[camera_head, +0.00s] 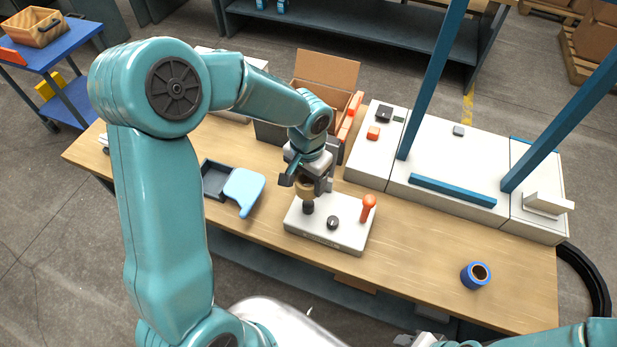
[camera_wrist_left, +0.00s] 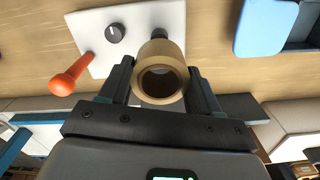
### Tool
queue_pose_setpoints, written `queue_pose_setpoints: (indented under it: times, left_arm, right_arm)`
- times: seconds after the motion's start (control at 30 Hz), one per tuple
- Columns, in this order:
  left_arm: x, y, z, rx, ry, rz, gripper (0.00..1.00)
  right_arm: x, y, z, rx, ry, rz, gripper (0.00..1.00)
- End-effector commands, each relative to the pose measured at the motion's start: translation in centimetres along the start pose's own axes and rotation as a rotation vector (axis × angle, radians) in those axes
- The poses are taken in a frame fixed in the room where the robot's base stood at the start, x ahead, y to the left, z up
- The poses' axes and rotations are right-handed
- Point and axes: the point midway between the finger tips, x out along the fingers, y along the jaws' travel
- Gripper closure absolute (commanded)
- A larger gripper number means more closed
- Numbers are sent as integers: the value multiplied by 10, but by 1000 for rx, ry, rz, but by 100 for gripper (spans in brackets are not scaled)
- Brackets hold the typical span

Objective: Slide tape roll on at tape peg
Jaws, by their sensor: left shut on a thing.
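A tan tape roll (camera_head: 305,188) is between the fingers of my left gripper (camera_head: 313,183), which is shut on it. The roll also shows in the left wrist view (camera_wrist_left: 163,50), its open bore facing the camera, between the two dark fingers of the left gripper (camera_wrist_left: 158,72). A short black peg (camera_head: 308,207) stands on a white plate (camera_head: 345,238) just below the roll. Its dark top shows beyond the roll in the left wrist view (camera_wrist_left: 158,33). I cannot tell whether the roll touches the peg.
The plate also carries an orange handle (camera_head: 368,207) and a black knob (camera_head: 332,223). A blue roll (camera_head: 476,276) lies at the right on the wooden table (camera_head: 420,265). A grey tray (camera_head: 216,181) and light blue piece (camera_head: 244,190) are left. White cabinets with blue posts stand behind.

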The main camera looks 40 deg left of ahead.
Motion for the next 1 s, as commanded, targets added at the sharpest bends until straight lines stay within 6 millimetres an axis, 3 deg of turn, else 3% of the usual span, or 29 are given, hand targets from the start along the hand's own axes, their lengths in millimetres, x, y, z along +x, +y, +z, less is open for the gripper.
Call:
queue_pose_setpoints:
  times: [0.43,1.0]
  left_arm:
    - [48,0,-1,1,1,0,68]
    - [52,0,-1,2,1,0,68]
  right_arm:
    - [43,16,-1,0,0,0,57]
    - [45,16,-1,0,0,0,57]
